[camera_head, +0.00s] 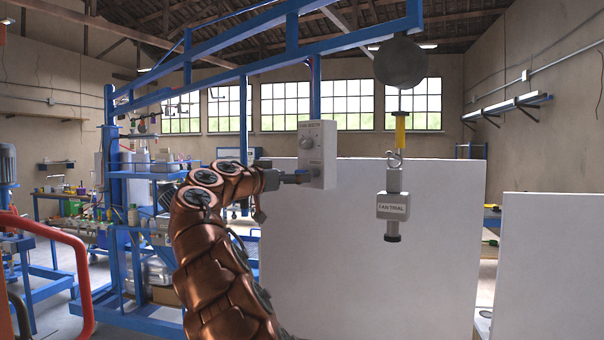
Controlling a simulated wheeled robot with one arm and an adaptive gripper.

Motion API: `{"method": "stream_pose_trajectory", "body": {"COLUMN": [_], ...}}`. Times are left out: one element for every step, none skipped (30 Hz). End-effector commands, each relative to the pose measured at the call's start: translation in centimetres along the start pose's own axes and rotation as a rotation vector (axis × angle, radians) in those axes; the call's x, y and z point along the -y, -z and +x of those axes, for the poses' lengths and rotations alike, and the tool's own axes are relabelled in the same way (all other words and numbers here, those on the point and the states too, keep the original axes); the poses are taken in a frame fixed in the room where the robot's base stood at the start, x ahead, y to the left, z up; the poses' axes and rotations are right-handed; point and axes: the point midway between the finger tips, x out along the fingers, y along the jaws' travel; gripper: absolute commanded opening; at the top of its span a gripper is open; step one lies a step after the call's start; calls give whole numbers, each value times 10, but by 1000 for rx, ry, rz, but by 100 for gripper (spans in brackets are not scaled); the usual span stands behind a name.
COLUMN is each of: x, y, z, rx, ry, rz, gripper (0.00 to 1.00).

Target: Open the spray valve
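No part that I can clearly identify as the spray valve shows. A pale grey control box (317,154) with a round knob and small print hangs from the blue frame, just right of my gripper. My copper-coloured arm rises from the bottom and bends right towards this box. My gripper (290,178) is at the box's lower left side, dark and small in the picture. Its fingers overlap the box's edge, so I cannot tell whether they touch it or hold something there. Whether it is open or shut is unclear.
A labelled grey block (393,206) hangs from a hook under a yellow piece (400,128) on the right. A large white panel (370,270) stands behind the box, another white panel (552,265) at far right. Blue frame beams (250,47) cross overhead. A red tube (75,250) is at left.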

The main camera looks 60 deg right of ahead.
Motion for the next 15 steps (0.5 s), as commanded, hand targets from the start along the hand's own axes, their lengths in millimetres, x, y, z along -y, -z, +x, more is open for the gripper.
{"method": "stream_pose_trajectory", "body": {"x": [-1,-1,-1,-1,0,0,0,0,1,1,1,1,0,0,0], "y": [3,3,3,3,3,3,2,2,1,1,1,0,0,0,0], "z": [9,13,19,23,26,30,33,35,37,38,38,39,39,38,38], "rx": [2,2,1,1,1,0,0,0,0,0,0,0,0,0,-1], "ry": [-2,-2,-2,-1,-1,1,1,2,2,2,2,2,2,2,2], "rz": [-1,-1,-1,-1,-1,-1,-2,-2,-2,-2,-2,-1,-1,-1,-1], "gripper": [88,88,88,88,88,88,88,88,88,88,88,88,88,88,88]}}
